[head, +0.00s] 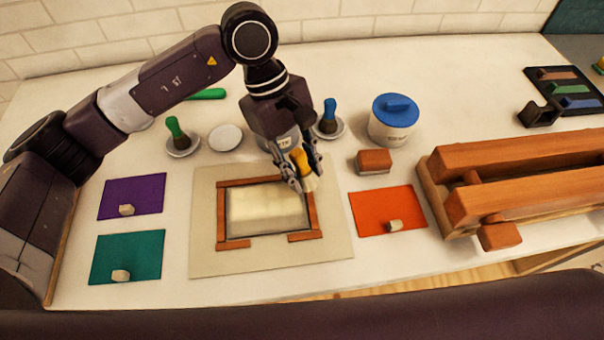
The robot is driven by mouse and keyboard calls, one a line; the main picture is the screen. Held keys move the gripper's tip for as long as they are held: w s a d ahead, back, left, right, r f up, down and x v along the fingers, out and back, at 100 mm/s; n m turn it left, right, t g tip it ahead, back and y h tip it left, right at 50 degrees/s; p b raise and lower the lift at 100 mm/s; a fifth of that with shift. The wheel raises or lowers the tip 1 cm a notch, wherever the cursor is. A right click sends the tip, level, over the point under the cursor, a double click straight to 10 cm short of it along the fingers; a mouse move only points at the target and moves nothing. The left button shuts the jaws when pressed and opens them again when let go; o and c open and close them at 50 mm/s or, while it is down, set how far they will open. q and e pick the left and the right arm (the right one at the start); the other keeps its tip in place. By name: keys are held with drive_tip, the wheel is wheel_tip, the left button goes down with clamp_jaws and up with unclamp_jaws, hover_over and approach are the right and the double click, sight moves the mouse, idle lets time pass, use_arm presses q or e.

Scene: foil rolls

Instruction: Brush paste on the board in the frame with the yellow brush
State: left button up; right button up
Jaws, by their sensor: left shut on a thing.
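My left gripper (299,184) is shut on the yellow brush (300,159) and holds it bristles down over the upper right corner of the frame. The wooden frame (222,215) surrounds a pale cream board (266,211) on a beige mat (205,258). The frame's front side has a gap in its middle. The board looks glossy and uneven; I cannot tell how much paste is on it. A pot with dark lettering (285,143) stands behind the gripper, mostly hidden by it. My right gripper is out of view.
A green brush (174,128) and a blue brush (329,110) stand on small dishes. A blue-lidded jar (393,124) and a wooden block (374,161) are right of the frame. Purple (146,190), teal (137,248) and orange (374,205) sheets flank it. A wooden press (520,170) fills the right.

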sight(299, 155)
use_arm(q)
drive_tip(key=shift+s+a+r+p, duration=0.1)
drive_tip(key=shift+a+r+p, duration=0.1)
drive_tip(key=shift+r, duration=0.45)
drive_tip(key=shift+s+a+r+p, duration=0.1)
drive_tip(key=shift+a+r, duration=0.1)
drive_tip(key=shift+r, duration=0.4)
drive_tip(key=shift+w+d+r, duration=0.1)
drive_tip(key=shift+d+r, duration=0.05)
drive_tip(key=shift+r, duration=0.55)
drive_tip(key=shift+r+p, duration=0.4)
drive_tip(key=shift+r, duration=0.35)
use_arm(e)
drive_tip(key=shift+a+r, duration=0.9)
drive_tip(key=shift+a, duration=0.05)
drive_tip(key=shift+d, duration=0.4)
use_arm(q)
drive_tip(key=shift+w, duration=0.1)
